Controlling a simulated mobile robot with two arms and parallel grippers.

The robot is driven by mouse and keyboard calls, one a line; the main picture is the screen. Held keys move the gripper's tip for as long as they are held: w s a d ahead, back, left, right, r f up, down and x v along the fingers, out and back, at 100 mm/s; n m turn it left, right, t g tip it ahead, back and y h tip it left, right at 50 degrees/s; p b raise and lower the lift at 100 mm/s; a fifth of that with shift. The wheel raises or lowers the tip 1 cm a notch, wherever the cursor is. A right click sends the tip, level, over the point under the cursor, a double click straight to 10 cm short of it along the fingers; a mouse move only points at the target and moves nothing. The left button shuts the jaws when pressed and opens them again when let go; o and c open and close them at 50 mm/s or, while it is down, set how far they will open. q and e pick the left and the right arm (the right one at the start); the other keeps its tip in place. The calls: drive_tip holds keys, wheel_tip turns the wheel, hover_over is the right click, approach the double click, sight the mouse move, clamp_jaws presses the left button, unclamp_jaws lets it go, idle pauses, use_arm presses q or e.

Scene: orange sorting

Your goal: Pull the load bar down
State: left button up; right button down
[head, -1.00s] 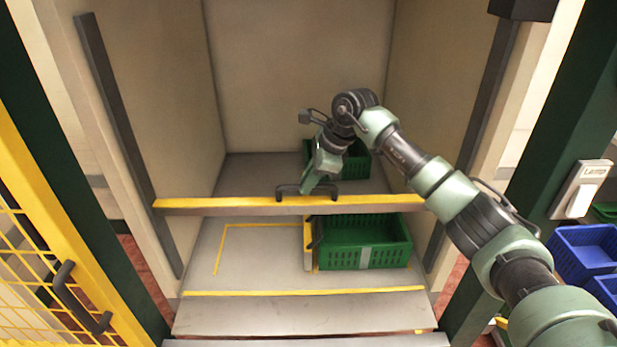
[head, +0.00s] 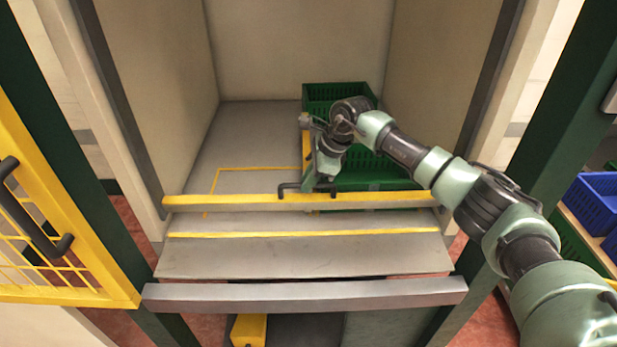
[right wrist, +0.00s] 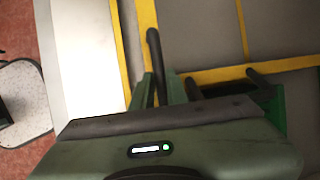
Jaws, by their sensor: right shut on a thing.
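The load bar (head: 235,201) is a yellow-topped grey bar across the front of the lift bay, low down, just above the bay floor. A dark handle (head: 288,190) stands on its middle. My right gripper (head: 312,188) is shut on this handle. In the right wrist view the handle (right wrist: 153,45) runs between the fingers of my gripper (right wrist: 160,88). My left gripper is not in view.
Green crates (head: 375,172) stand inside the bay behind the bar, right of a yellow floor outline (head: 250,169). A grey sill (head: 300,294) lies in front. An open yellow mesh gate (head: 60,255) is at left. Blue bins (head: 590,200) stand at right.

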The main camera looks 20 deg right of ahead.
drive_tip(key=shift+s+f, duration=0.15)
drive_tip(key=shift+f, duration=0.1)
drive_tip(key=c, duration=1.4)
unclamp_jaws()
drive_tip(key=shift+r, duration=0.25)
drive_tip(key=v, duration=0.7)
drive_tip(key=shift+b, duration=0.45)
